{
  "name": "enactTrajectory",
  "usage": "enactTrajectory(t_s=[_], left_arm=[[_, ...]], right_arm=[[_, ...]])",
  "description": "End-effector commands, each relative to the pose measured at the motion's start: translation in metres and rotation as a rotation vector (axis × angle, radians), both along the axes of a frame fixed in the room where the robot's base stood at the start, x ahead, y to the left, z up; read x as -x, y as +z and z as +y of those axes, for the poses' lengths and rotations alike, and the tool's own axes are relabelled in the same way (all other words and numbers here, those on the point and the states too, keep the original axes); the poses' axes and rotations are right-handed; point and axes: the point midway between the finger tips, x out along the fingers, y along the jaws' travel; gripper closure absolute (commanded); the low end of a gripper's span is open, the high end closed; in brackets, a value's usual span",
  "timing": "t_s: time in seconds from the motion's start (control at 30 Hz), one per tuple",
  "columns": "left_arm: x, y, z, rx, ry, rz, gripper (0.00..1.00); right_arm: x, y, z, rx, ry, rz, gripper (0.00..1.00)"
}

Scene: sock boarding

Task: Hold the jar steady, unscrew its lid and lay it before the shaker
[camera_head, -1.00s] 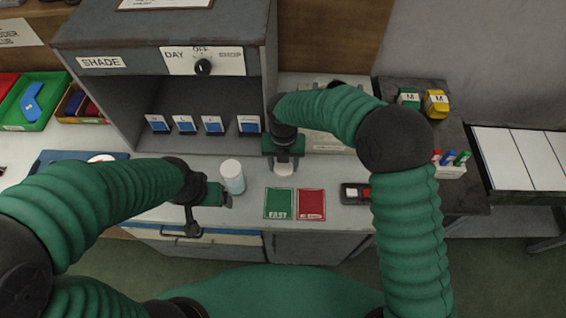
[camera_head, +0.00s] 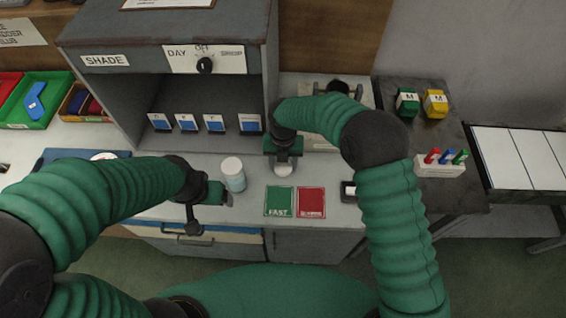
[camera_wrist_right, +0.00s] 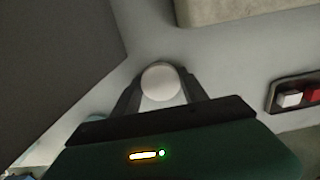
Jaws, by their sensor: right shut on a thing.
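A pale blue-white jar (camera_head: 234,180) stands upright on the counter, left of centre; its top looks white. My left gripper (camera_head: 220,192) is beside the jar at its lower left. Whether its fingers close on the jar is not clear. My right gripper (camera_head: 284,164) points down in front of a beige unit (camera_head: 318,139), likely the shaker. It is shut on a round white piece (camera_head: 284,170), which looks like the lid. In the right wrist view the white lid (camera_wrist_right: 158,82) sits between the two dark fingers. Whether it touches the counter is hard to tell.
A green card (camera_head: 279,201) and a red card (camera_head: 311,202) lie in front of the right gripper. A grey shade cabinet (camera_head: 105,100) stands behind the jar. A dark switch box (camera_head: 343,190) is partly hidden by my right arm. A white holder (camera_head: 438,167) with coloured pegs stands at right.

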Motion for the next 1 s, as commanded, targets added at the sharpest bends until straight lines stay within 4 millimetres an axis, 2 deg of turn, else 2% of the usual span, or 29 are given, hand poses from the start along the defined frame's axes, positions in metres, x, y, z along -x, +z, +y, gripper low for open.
enactTrajectory(t_s=[0.03, 0.07, 0.1, 0.23, 0.37, 0.47, 0.7, 0.8, 0.9, 1.0], left_arm=[[0.000, -0.002, 0.000, 0.000, 0.000, 0.000, 0.20], [0.000, -0.002, 0.000, 0.000, 0.000, 0.000, 0.20], [0.000, -0.003, 0.000, 0.000, 0.000, 0.000, 0.20], [0.000, -0.003, 0.000, 0.000, 0.000, 0.000, 0.20], [0.000, -0.001, 0.000, 0.000, 0.000, 0.000, 0.20], [0.000, 0.000, 0.000, 0.000, 0.000, 0.000, 0.20], [0.000, 0.001, 0.000, 0.000, 0.000, 0.000, 0.20], [0.000, 0.002, 0.000, 0.000, 0.000, 0.000, 0.20], [0.000, 0.003, 0.000, 0.000, 0.000, 0.000, 0.20], [0.000, 0.003, 0.000, 0.000, 0.000, 0.000, 0.20]], right_arm=[[0.007, -0.012, -0.004, 0.010, -0.001, 0.020, 0.98], [0.007, -0.012, -0.004, 0.010, -0.001, 0.021, 0.98], [0.007, -0.013, -0.004, 0.010, -0.001, 0.022, 0.46], [0.008, -0.014, -0.005, 0.011, -0.002, 0.024, 0.30], [0.008, -0.006, -0.006, 0.012, -0.002, 0.023, 0.27], [0.007, 0.010, -0.006, 0.011, -0.004, 0.021, 0.27], [0.006, 0.080, -0.004, 0.005, -0.002, 0.012, 0.27], [0.006, 0.103, -0.003, 0.006, -0.002, 0.011, 0.27], [0.006, 0.117, -0.002, 0.006, -0.002, 0.013, 0.27], [0.006, 0.124, -0.002, 0.006, -0.002, 0.014, 0.27]])
